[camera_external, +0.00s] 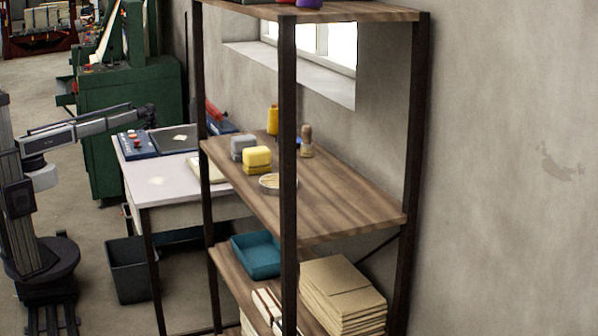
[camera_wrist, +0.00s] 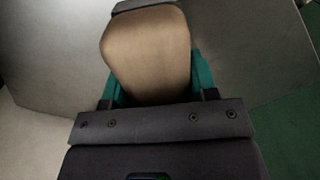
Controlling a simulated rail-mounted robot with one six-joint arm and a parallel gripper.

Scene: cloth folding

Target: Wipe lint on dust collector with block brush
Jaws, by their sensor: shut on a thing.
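My gripper (camera_wrist: 154,72) is shut on a tan wooden block, which I take to be the block brush (camera_wrist: 147,48); its teal fingers press on both sides. The bristles are hidden. In the external view my gripper (camera_external: 150,112) is small and dark, at the end of the outstretched arm by the far end of the white table, and the brush cannot be made out there. A blue-grey unit with a dark flat panel (camera_external: 168,142) lies on that table; a pale patch, perhaps lint (camera_external: 180,137), is on it. I cannot tell which thing is the dust collector.
A green machine (camera_external: 130,90) stands behind the white table (camera_external: 160,190). A wooden shelf rack (camera_external: 350,190) holds yellow and grey blocks, a bottle, a blue tray (camera_external: 257,256) and stacked cardboard. A dark bin (camera_external: 128,268) stands on the floor beside the table.

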